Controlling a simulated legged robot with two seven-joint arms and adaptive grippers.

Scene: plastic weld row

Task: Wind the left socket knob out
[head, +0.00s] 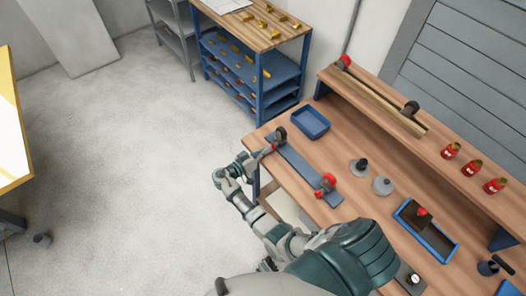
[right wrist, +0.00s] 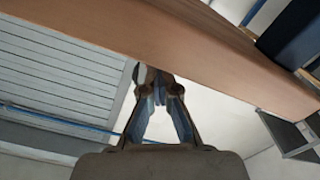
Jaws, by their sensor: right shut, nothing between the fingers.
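A long blue-grey plate (head: 301,165) lies along the near left part of the workbench. A dark round socket piece (head: 281,133) stands at its left end, and a red-knobbed piece (head: 326,183) stands towards its right end. My right gripper (head: 266,152) is at the left end of the plate, close beside the dark piece. Its knob is small and partly hidden, so contact cannot be told. In the right wrist view my right gripper (right wrist: 157,84) is shut and empty, its fingertips by the underside of the bench edge (right wrist: 190,45). My left gripper is out of view.
A blue tray (head: 311,122) sits behind the plate. Grey discs (head: 383,186), a blue bin (head: 428,232) and red bottles (head: 471,168) are further right. A blue shelf rack (head: 252,68) stands beyond the bench.

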